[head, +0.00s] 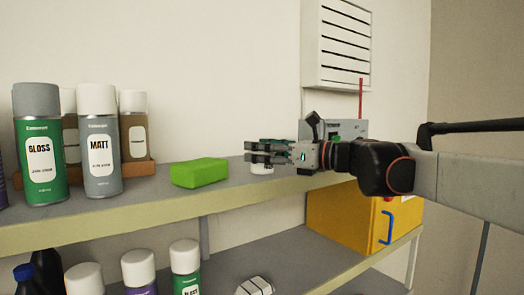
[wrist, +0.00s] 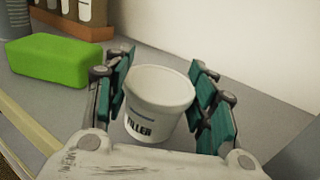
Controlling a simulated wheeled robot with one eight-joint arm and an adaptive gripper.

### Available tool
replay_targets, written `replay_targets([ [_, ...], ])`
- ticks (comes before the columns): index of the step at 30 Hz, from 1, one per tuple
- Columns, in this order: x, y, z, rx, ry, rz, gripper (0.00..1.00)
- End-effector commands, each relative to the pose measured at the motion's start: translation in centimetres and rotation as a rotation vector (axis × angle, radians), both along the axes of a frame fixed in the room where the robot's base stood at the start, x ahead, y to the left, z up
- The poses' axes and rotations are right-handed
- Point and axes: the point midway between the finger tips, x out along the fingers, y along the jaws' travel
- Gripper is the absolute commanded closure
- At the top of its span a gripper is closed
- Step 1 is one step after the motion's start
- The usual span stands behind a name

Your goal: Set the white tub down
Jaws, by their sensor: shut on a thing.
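The white tub (wrist: 158,108), labelled "FILLER" and with an open top, stands upright between the fingers of my gripper (wrist: 160,95) in the wrist view. My gripper is shut on it, with teal pads at its left and right sides. In the head view, my gripper (head: 262,152) is over the upper shelf (head: 225,200). The lower part of the tub (head: 262,168) shows below the fingers there. The tub is at or just above the shelf surface; I cannot tell whether it touches.
A green block (head: 200,172) lies left of the tub. Spray cans (head: 98,145) stand further left, some in a brown rack (head: 138,172). A grey box (head: 340,128) is behind my arm. A yellow cabinet (head: 350,222) and more cans are on the lower shelf.

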Motion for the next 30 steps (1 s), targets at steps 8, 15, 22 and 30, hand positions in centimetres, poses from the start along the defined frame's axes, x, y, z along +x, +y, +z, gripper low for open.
replay_targets([
  [8, 0.0, 0.0, -0.2, 0.000, 0.000, 0.000, 0.29],
  [15, 0.0, 0.0, 0.0, 0.000, 0.000, 0.000, 0.29],
  [22, -1.0, -2.1, 0.0, 0.000, 0.000, -0.004, 0.29],
  [30, -3.7, -7.0, 0.0, 0.000, 0.000, -0.005, 0.29],
])
